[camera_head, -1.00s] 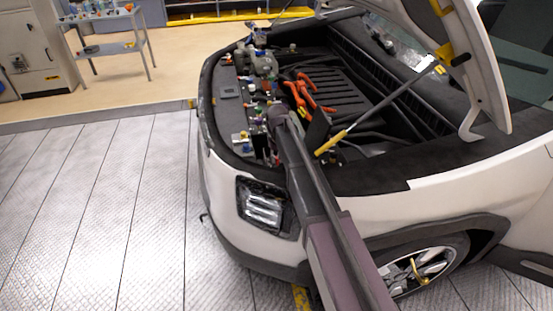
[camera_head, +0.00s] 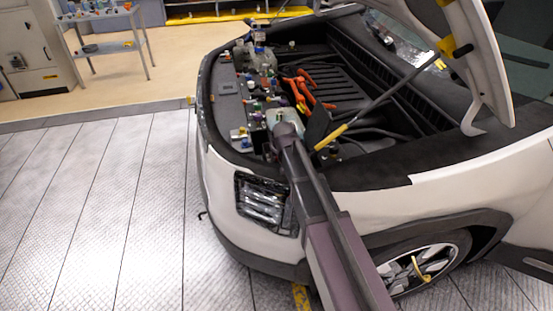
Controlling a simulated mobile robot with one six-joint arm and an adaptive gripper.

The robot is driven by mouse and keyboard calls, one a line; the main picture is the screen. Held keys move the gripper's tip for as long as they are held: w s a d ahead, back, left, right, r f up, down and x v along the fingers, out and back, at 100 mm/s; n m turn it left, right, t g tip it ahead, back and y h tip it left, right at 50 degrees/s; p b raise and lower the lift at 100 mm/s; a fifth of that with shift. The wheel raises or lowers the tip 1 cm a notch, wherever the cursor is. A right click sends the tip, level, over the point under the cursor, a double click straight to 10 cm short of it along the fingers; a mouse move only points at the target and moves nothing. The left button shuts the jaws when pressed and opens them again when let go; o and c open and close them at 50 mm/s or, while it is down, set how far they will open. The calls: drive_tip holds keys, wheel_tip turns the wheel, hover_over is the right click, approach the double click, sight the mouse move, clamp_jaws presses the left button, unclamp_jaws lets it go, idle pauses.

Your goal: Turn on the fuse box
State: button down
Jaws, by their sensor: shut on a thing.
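My arm reaches from the bottom edge up over the headlight into the car's open engine bay (camera_head: 350,97). Its visible end is over the front part of the bay, in front of a pale, translucent part (camera_head: 281,114). My gripper's fingers are hidden behind the arm's end, so what they hold does not show. An upright black flap (camera_head: 318,125) stands just right of the arm's end. I cannot tell whether it belongs to the fuse box, and no switch can be made out. Small coloured parts line the bay left of the arm.
The raised hood (camera_head: 482,75) is held by a prop rod with a yellow grip (camera_head: 331,137). Orange cables (camera_head: 305,92) lie in the bay. The headlight (camera_head: 263,204) is beside my arm. A trolley (camera_head: 108,45) stands at the back left. The floor left of the car is clear.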

idle(0.3)
drive_tip(key=c, duration=0.5)
unclamp_jaws()
drive_tip(key=shift+c, duration=0.2)
drive_tip(key=shift+r, duration=0.1)
